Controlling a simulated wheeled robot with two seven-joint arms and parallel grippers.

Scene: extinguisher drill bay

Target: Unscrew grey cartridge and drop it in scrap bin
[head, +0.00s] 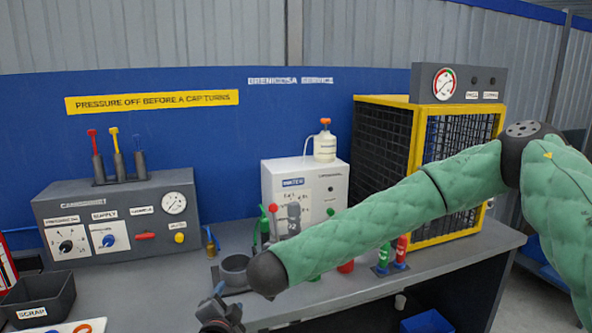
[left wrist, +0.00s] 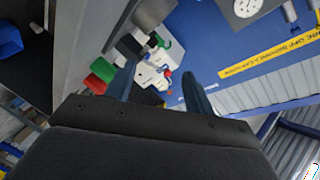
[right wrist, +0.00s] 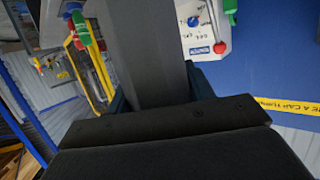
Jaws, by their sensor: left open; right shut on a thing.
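The black scrap bin (head: 38,300), labelled SCRAP, sits at the lower left of the head view. My left gripper (head: 220,312) is open at the bottom edge, right of the bin. Its two blue fingers stand apart and empty in the left wrist view (left wrist: 165,92). My right gripper (right wrist: 160,98) is shut on a long dark grey body (right wrist: 145,45), seemingly the grey cartridge; its far end is out of frame. In the head view my green-sleeved right arm hides that gripper. A grey upright rounded part (head: 294,214) shows just above the arm; I cannot tell whether it is the held body.
A dark ring-shaped holder (head: 236,268) stands on the bench beside my right arm. Red and green cartridges (head: 401,250) stand by the yellow-framed cage (head: 418,135). A white water box (head: 270,185) and a grey control box (head: 120,220) stand behind.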

